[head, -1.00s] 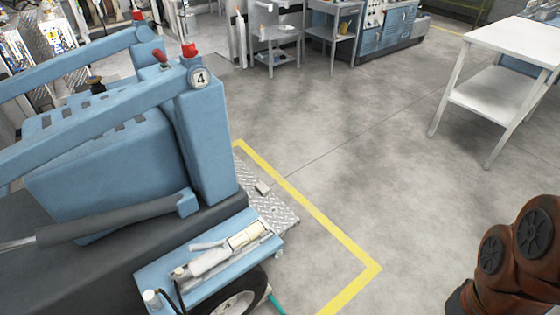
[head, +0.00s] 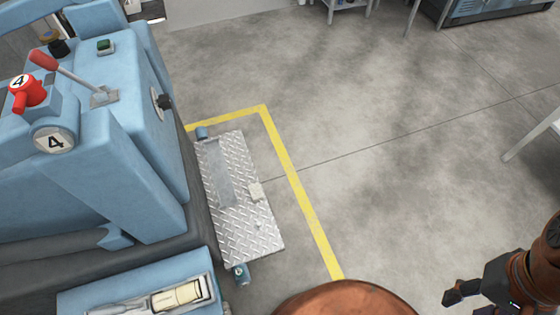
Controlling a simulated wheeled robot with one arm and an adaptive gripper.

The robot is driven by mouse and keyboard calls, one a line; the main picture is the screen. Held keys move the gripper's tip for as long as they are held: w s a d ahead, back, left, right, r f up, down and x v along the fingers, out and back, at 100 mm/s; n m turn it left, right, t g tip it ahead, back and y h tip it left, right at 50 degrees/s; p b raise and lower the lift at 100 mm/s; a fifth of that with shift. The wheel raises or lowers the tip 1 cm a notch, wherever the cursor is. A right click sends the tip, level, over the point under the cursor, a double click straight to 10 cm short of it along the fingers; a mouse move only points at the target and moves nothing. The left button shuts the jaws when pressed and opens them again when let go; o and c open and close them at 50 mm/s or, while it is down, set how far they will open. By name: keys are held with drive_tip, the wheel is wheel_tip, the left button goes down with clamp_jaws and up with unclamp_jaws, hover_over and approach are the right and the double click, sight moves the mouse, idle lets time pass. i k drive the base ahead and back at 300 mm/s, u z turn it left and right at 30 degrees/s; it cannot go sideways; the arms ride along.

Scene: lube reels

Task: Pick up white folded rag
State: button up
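My gripper (head: 456,292) is at the lower right, dark and small in the picture. Its fingertips look apart, with nothing seen between them. It is well to the right of the plate and the rag, beyond the yellow floor line.
The blue machine (head: 150,180) with a red-knobbed lever fills the left. A blue tray (head: 75,300) with a cream cylinder is in front. A yellow line (head: 308,212) edges the plate area. Grey floor (head: 400,130) is open to the right. A white table's leg (head: 530,142) shows at right.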

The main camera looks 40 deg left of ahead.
sight(254, 190)
drive_tip(key=i, duration=2.85)
drive_tip(key=u, duration=4.95)
drive_tip(key=i, duration=1)
